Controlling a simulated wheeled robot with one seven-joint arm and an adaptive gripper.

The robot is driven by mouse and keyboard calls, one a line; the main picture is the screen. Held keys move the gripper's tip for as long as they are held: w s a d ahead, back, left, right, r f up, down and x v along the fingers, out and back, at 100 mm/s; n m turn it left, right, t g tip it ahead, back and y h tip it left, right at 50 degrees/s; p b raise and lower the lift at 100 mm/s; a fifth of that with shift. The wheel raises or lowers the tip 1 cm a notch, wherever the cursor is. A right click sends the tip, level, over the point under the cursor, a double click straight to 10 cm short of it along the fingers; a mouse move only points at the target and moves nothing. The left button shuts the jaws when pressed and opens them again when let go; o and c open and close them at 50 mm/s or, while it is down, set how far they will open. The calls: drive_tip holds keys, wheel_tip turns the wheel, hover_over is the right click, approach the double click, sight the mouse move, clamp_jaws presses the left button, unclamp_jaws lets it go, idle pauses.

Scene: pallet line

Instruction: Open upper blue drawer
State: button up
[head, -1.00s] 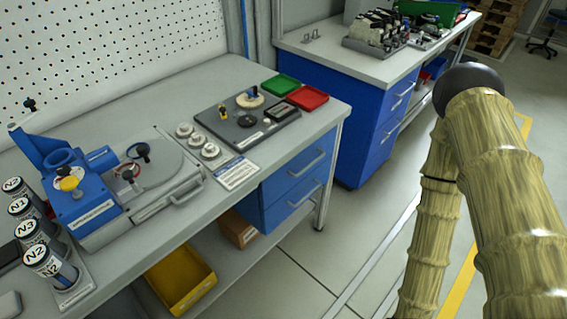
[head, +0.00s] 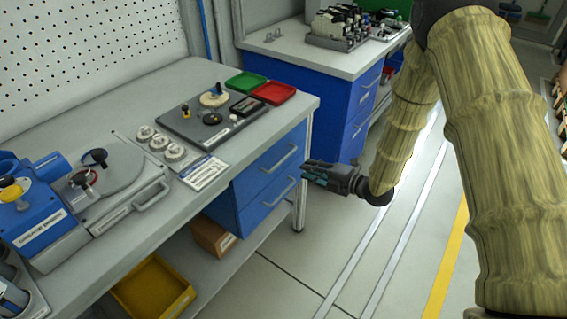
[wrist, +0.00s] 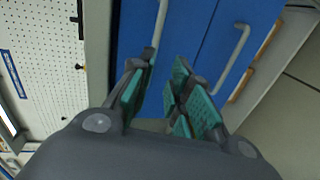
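The upper blue drawer (head: 268,170) is closed under the near workbench, with a grey bar handle (head: 280,159) on its front. My gripper (head: 305,172) is in front of the drawers, pointing left toward them. In the wrist view my gripper (wrist: 165,68) is open, with teal pads and nothing held. One grey handle (wrist: 159,25) reaches behind the left fingertip; whether it touches cannot be told. The lower handle (wrist: 238,62) is to the right, beyond the right finger. The lower blue drawer (head: 262,207) is also closed.
The workbench (head: 237,150) edge is above the drawers. A bench leg (head: 301,205) stands just right of them. A second blue cabinet (head: 338,110) is behind. A yellow bin (head: 150,290) and a cardboard box (head: 213,236) sit below. The floor to the right is clear.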

sight(284, 158)
drive_tip(key=shift+n, duration=0.4)
drive_tip(key=x, duration=0.3)
drive_tip(key=p+x, duration=0.1)
drive_tip(key=x, duration=0.3)
drive_tip(key=r+x, duration=0.1)
drive_tip(key=x, duration=0.3)
drive_tip(key=shift+w+a, duration=0.1)
drive_tip(key=shift+a, duration=0.05)
drive_tip(key=shift+r, duration=0.1)
drive_tip(key=shift+c, duration=0.4)
clamp_jaws()
